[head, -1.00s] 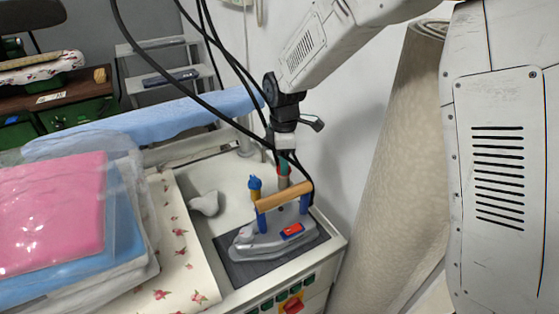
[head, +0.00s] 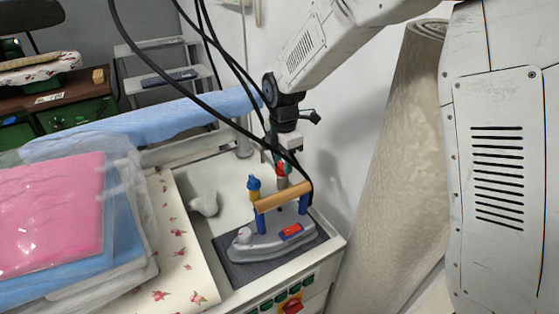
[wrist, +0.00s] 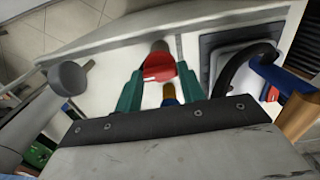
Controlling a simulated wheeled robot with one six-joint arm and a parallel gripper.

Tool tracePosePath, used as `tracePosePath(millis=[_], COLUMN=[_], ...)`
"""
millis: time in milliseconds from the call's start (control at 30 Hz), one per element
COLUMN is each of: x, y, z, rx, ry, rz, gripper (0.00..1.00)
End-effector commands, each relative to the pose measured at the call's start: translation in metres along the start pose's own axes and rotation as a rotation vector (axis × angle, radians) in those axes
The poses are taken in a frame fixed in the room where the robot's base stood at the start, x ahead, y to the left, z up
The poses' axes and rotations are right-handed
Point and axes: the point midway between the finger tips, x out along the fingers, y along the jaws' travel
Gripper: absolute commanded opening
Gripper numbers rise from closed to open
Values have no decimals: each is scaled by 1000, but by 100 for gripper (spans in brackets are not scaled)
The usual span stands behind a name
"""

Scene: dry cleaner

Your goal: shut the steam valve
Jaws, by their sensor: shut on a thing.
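The valve with a red handle (head: 282,169) stands on a short pipe at the back of the ironing station, behind the iron. The red handle also shows in the wrist view (wrist: 158,68), between my two green fingers. My gripper (wrist: 156,76) is shut on this red handle from above. In the head view my gripper (head: 278,164) is partly hidden by a black cable and its own wrist. A second valve with a blue handle (head: 254,184) stands close by on a yellow body, to the left. Its lower part shows between my fingers in the wrist view (wrist: 169,93).
A steam iron (head: 270,240) with a wooden handle sits on a dark pad just in front of the valves. Black cables hang close to my wrist. A small grey object (head: 204,204) lies left. Bagged folded laundry (head: 50,215) is further left. A rolled carpet (head: 390,170) leans right.

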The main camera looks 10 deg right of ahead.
Motion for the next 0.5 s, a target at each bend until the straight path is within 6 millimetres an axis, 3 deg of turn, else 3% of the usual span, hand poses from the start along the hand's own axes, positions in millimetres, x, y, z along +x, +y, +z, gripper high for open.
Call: tracePosePath(millis=[267, 300, 333, 500], x=[3, 3, 3, 2], y=[-5, -5, -5, -3], z=[-3, -3, -3, -1], rx=[-3, -2, -2, 0], ry=[4, 4, 4, 2], rz=[-17, -17, -16, -11], gripper=[16, 50, 59, 61])
